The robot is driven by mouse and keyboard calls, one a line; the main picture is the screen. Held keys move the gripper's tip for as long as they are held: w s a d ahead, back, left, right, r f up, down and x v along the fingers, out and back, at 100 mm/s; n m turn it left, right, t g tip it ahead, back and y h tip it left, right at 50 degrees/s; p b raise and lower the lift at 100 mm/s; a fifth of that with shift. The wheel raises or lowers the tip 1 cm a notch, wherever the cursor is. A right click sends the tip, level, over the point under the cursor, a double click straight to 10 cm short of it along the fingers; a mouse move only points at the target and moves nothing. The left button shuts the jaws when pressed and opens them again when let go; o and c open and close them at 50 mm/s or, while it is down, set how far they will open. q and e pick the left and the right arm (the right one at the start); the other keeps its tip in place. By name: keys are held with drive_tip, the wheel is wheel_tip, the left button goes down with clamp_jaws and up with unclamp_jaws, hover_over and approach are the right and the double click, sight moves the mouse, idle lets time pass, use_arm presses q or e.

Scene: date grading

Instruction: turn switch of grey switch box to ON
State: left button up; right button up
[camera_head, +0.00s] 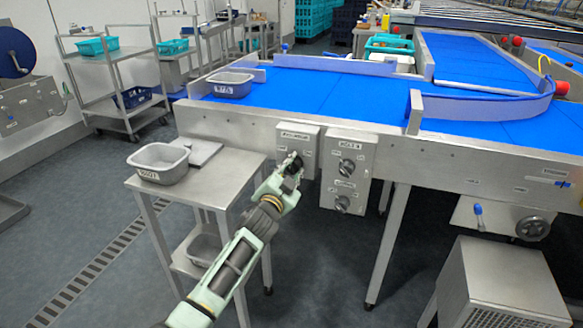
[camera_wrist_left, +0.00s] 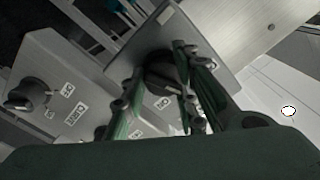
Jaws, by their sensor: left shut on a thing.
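A small grey switch box (camera_head: 312,166) hangs on the front side of the conveyor, with a label plate near its top. My left gripper (camera_head: 292,164) is at the front of this box and covers its switch in the head view. In the left wrist view, the dark round switch (camera_wrist_left: 163,73) sits between the fingers of my left gripper (camera_wrist_left: 160,84), on the grey box face (camera_wrist_left: 205,42). The fingers are shut on it. My right gripper is not in view.
A larger grey box (camera_head: 364,180) with two dark knobs stands close to the right. A steel side table (camera_head: 215,185) with a grey tub (camera_head: 160,155) is at the left. The blue conveyor belt (camera_head: 310,95) runs above. Open floor lies in front.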

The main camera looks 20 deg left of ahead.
use_arm(q)
drive_tip(key=m, duration=0.3)
drive_tip(key=shift+s+d+f+p, duration=0.1)
drive_tip(key=shift+d+f+p, duration=0.15)
drive_tip(key=shift+f+p, duration=0.05)
drive_tip(key=m, duration=0.2)
drive_tip(key=shift+f+m, duration=0.15)
drive_tip(key=shift+m, duration=0.15)
drive_tip(key=m, duration=0.2)
drive_tip(key=m+p, duration=0.1)
drive_tip(key=m, duration=0.2)
drive_tip(key=shift+a+f, duration=0.1)
drive_tip(key=shift+a, duration=0.1)
drive_tip(key=shift+m, duration=0.9)
drive_tip(key=shift+a, duration=0.1)
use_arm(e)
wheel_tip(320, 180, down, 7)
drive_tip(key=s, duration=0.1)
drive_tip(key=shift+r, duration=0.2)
use_arm(q)
drive_tip(key=shift+f+m, duration=0.1)
drive_tip(key=shift+m, duration=0.2)
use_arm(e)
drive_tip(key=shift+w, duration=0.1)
use_arm(q)
drive_tip(key=o, duration=1)
drive_tip(key=shift+a, duration=0.1)
